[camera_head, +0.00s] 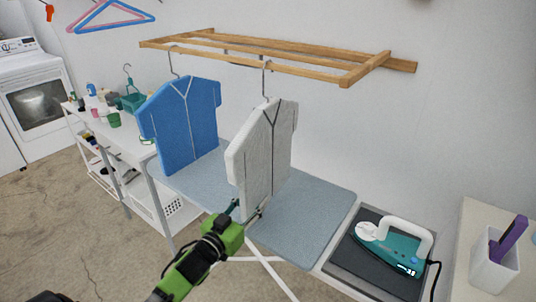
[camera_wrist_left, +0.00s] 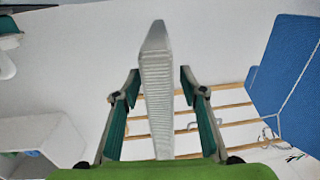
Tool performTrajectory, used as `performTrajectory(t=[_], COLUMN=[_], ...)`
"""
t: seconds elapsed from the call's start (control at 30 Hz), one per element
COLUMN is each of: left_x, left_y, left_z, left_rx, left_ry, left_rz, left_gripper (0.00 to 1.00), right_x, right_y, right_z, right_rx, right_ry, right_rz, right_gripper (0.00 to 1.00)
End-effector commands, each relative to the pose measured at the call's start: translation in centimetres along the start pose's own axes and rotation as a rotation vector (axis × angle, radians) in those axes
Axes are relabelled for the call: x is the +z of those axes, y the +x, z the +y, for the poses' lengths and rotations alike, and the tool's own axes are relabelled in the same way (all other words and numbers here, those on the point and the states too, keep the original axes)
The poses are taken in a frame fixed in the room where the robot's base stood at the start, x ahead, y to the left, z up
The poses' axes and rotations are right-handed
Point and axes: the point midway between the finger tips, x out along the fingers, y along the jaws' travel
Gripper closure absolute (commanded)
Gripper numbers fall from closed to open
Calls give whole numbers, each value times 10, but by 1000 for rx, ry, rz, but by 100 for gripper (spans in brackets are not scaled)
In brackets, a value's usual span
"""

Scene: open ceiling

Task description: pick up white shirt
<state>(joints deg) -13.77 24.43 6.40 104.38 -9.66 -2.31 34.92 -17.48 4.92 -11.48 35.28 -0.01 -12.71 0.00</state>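The white shirt (camera_head: 262,158) hangs upright from a hook on the wooden rack (camera_head: 280,52), over the ironing board (camera_head: 318,205). My left gripper (camera_head: 248,211) is at its lower front edge. In the left wrist view the shirt (camera_wrist_left: 157,90) shows edge-on as a narrow slab between the two spread fingers of the left gripper (camera_wrist_left: 160,88). Gaps show on both sides of it, so the fingers are open around the edge and not closed on it. My right gripper is not in view.
A blue shirt (camera_head: 182,122) hangs just left of the white one. An iron (camera_head: 392,245) rests on a dark pad at the right, beside a white holder (camera_head: 494,262). A white shelf unit (camera_head: 130,150) and a washer (camera_head: 38,92) stand at the left.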

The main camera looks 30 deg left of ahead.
Motion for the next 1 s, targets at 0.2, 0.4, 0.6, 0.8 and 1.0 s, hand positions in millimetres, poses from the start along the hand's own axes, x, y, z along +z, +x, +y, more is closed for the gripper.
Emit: performTrajectory(t=[0.2,0.4,0.6,0.8,1.0], left_x=[-4,-5,-4,-3,-3], left_y=[16,46,57,57,57], left_z=[0,0,0,0,0], left_rx=[0,0,1,1,1], left_ry=[3,2,1,1,1], left_rz=[1,0,-1,-1,-1], left_gripper=[61,61,61,66,100], right_x=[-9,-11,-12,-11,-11], right_y=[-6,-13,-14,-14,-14], right_z=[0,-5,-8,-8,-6], right_rx=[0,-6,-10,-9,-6], right_ry=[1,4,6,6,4], right_rz=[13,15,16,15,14], right_gripper=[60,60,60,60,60])
